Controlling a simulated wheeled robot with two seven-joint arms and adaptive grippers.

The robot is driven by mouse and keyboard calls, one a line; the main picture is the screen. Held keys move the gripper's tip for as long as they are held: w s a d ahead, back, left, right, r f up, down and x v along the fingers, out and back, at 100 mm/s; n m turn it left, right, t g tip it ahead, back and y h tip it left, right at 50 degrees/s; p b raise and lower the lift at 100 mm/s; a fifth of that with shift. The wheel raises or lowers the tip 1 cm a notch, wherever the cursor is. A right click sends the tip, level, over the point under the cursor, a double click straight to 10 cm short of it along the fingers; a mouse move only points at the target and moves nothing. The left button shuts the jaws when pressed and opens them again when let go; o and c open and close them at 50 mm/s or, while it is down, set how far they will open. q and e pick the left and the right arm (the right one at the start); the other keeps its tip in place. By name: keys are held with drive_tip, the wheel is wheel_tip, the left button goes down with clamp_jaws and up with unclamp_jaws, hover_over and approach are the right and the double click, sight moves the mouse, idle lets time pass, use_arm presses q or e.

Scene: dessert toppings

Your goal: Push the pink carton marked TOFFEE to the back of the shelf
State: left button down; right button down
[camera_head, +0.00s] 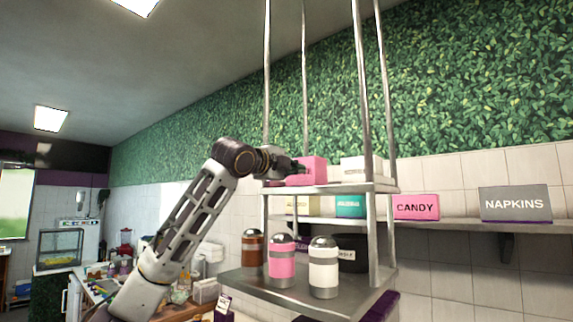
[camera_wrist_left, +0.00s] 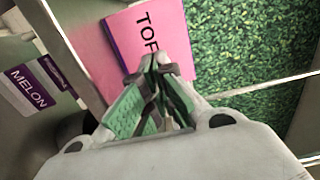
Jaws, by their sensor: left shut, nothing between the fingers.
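The pink carton (camera_head: 313,171) stands on the top shelf (camera_head: 345,188) of the hanging metal rack in the head view, at the left end. In the left wrist view the pink carton (camera_wrist_left: 128,70) shows the letters "TOF"; the rest of its label is hidden behind the fingers. My left gripper (camera_head: 300,168) reaches in from the left, at the carton's near left side. In the wrist view the left gripper (camera_wrist_left: 155,65) is shut and empty, its fingertips over the carton's face; whether they touch it I cannot tell. My right gripper is not in view.
A white carton (camera_head: 357,168) stands right of the pink one on the same shelf. Rack poles (camera_head: 361,90) rise around it. Below are smaller cartons and several dispensers (camera_head: 282,262). CANDY (camera_head: 415,207) and NAPKINS (camera_head: 515,204) boxes sit on a wall shelf.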

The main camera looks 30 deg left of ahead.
use_arm(q)
drive_tip(key=shift+w+p, duration=0.35)
drive_tip(key=shift+w, duration=0.9)
